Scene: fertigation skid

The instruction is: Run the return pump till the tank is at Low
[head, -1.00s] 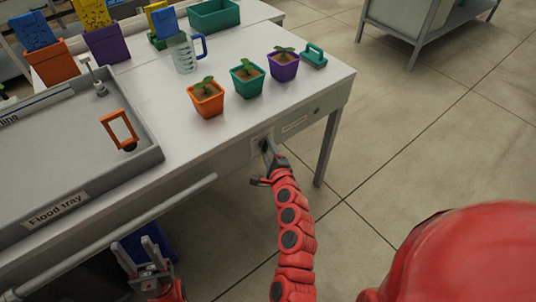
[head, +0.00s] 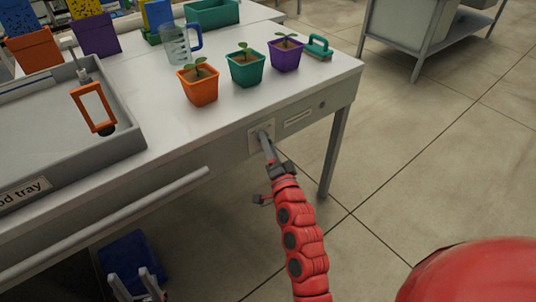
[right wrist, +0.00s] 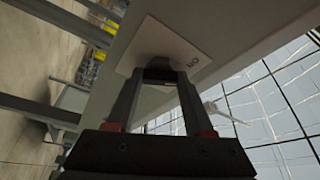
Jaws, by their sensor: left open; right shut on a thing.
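A pale switch plate (head: 260,137) is on the front face of the white bench. My right gripper (head: 266,140) reaches it from the front. In the right wrist view its fingers (right wrist: 158,82) are shut on a dark switch knob (right wrist: 158,66) on the plate (right wrist: 185,50), which bears small lettering that appears to read "ON". The knob's setting is hidden between the fingers. My left gripper (head: 137,284) is open and empty, low at the left. The grey flood tray (head: 95,160) lies on the bench. No tank level mark is readable.
Potted seedlings in orange (head: 199,88), teal (head: 246,70) and purple (head: 286,56) pots stand near the bench edge. A measuring jug (head: 178,48) is behind them. A blue container (head: 130,252) sits below the bench.

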